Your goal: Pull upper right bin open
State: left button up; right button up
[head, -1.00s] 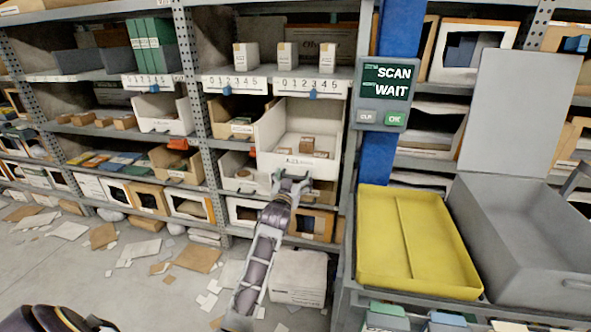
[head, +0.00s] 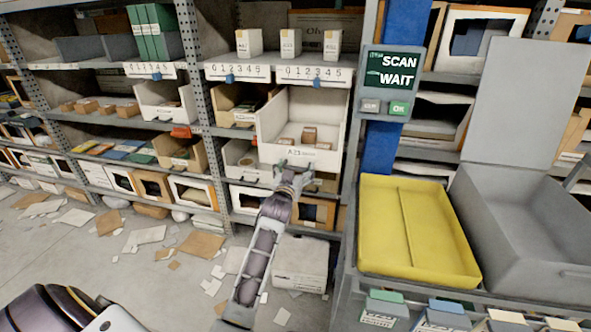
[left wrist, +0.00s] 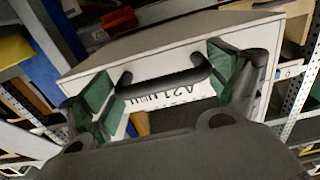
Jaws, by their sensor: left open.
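The upper right bin (head: 297,153) is white, open-topped and holds a few small brown boxes; it sits in the rack's right bay, its front standing out from the shelf. The left wrist view shows its white front (left wrist: 190,55) with a black bar handle (left wrist: 165,83) and a printed label. My left gripper (head: 294,170) is at the lower part of this front. In the left wrist view its green-padded fingers (left wrist: 162,88) are open, one towards each end of the handle; contact cannot be told. The handle is hidden by the gripper in the head view. My right gripper is out of view.
A yellow tray (head: 415,235) and a grey bin (head: 530,240) stand on a bench at right, beside a scan screen (head: 391,75). A shelf with white cartons (head: 290,44) is above the bin. A white box (head: 300,262) and scattered papers lie on the floor below.

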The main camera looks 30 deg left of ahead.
aim_at(298, 148)
pick_arm(q)
jog(key=r, duration=0.5)
jog(key=shift+w+a+r, duration=0.15)
jog(key=shift+w+r, duration=0.25)
jog(key=r, duration=0.1)
jog(key=s+r, duration=0.1)
jog(key=r, duration=0.2)
jog(key=shift+s+d, duration=0.15)
jog(key=shift+d, duration=0.1)
jog(key=shift+w+a, duration=0.2)
jog(key=shift+w, duration=0.1)
jog(key=shift+s+d+r, duration=0.1)
jog(key=shift+r, duration=0.1)
jog(key=shift+f, duration=0.1)
